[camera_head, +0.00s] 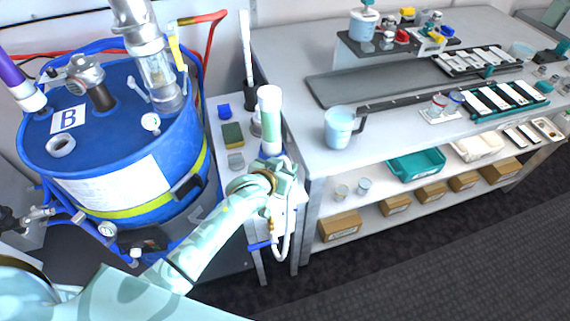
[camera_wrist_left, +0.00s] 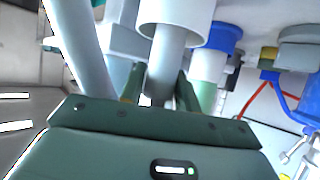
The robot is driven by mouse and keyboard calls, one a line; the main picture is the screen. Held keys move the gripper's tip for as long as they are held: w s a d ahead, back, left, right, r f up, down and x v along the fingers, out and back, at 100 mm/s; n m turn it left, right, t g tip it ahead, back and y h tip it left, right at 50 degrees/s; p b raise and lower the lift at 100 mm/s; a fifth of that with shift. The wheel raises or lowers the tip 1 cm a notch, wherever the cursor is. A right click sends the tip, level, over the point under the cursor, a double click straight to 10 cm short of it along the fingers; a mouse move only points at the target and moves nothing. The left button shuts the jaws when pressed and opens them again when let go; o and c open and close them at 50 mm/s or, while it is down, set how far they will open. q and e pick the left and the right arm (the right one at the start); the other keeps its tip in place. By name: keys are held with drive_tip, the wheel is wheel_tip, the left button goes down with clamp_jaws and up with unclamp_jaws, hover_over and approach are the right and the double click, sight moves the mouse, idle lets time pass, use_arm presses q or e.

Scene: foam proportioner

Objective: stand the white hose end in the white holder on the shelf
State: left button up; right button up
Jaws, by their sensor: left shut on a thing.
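My left gripper (camera_head: 275,172) is shut on the white hose end (camera_head: 270,105), which stands about upright above the jaws beside the narrow shelf. In the left wrist view the hose end (camera_wrist_left: 176,18) has a wide white part and a narrower grey part that runs down between the fingers (camera_wrist_left: 158,92). A white hose (camera_head: 285,245) hangs in a loop below the gripper. A pale tube also crosses the left of the wrist view (camera_wrist_left: 82,45). I cannot clearly pick out the white holder; my gripper may hide it. My right gripper is not in view.
A large blue drum (camera_head: 110,130) marked B stands to the left. A grey bench (camera_head: 290,60) with a light blue jug (camera_head: 339,127) is close on the right.

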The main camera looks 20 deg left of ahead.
use_arm(q)
drive_tip(key=shift+f, duration=0.5)
drive_tip(key=shift+r, duration=0.1)
idle(0.5)
idle(0.6)
drive_tip(key=shift+p, duration=0.5)
drive_tip(key=shift+f+b, duration=0.4)
drive_tip(key=shift+f, duration=0.15)
